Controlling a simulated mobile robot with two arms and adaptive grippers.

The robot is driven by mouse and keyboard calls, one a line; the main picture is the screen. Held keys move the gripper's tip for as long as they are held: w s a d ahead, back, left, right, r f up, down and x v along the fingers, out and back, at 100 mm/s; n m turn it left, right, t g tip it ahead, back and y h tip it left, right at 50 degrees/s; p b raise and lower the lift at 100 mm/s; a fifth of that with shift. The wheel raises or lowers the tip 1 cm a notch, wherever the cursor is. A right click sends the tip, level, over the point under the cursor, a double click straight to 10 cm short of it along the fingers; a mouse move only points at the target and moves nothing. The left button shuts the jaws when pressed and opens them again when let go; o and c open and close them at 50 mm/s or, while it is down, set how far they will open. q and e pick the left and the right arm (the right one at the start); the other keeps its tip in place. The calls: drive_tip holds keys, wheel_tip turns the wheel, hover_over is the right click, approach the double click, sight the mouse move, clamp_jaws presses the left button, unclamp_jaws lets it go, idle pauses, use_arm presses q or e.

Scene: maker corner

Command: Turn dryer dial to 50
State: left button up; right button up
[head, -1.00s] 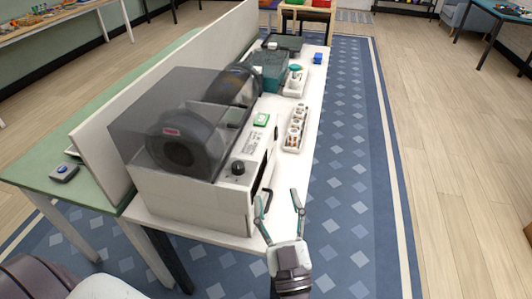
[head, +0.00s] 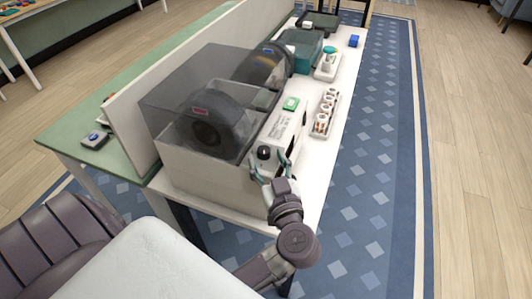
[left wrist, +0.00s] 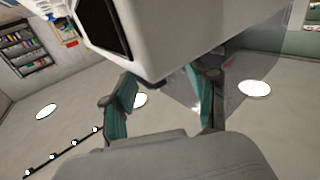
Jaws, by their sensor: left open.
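The dryer (head: 205,182) is a white box with a smoky clear lid, standing on the white bench. Its black dial (head: 264,152) sits on the near right part of its top, beside the lid; I cannot read its setting. My left gripper (head: 269,164) is open and empty at the dryer's front right corner. In the head view its fingertips appear on either side of the dial, but I cannot tell whether they touch it. In the left wrist view the open fingers (left wrist: 163,97) lie under the dryer's white body (left wrist: 158,40), and the dial is hidden. My right gripper is not in view.
A small green display (head: 290,103) is on the dryer's top. A white tray with several round parts (head: 326,112) lies right of the dryer. The blue rug (head: 370,190) to the right is clear.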

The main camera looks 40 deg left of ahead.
use_arm(q)
drive_tip(key=shift+x, duration=0.95)
drive_tip(key=shift+c, duration=0.2)
clamp_jaws()
drive_tip(key=shift+r+p, duration=0.15)
drive_tip(key=shift+p, duration=0.4)
drive_tip(key=m+t+h+p, duration=0.1)
drive_tip(key=h+p, duration=0.1)
drive_tip(key=p, duration=0.1)
drive_tip(key=m+t+h+p, duration=0.2)
drive_tip(key=p, duration=0.2)
drive_tip(key=m+t+h+p, duration=0.1)
drive_tip(key=m+h+p, duration=0.1)
drive_tip(key=p, duration=0.1)
drive_tip(key=shift+s+a+t, duration=0.35)
drive_tip(key=shift+t, duration=0.05)
drive_tip(key=shift+a+m+t+h+p, duration=0.1)
drive_tip(key=shift+m+t+h+p, duration=0.4)
drive_tip(key=shift+m+h+p, duration=0.85)
drive_tip(key=shift+f+n+h+b, duration=0.2)
drive_tip(key=shift+n+h+b, duration=0.05)
drive_tip(key=shift+b, duration=0.1)
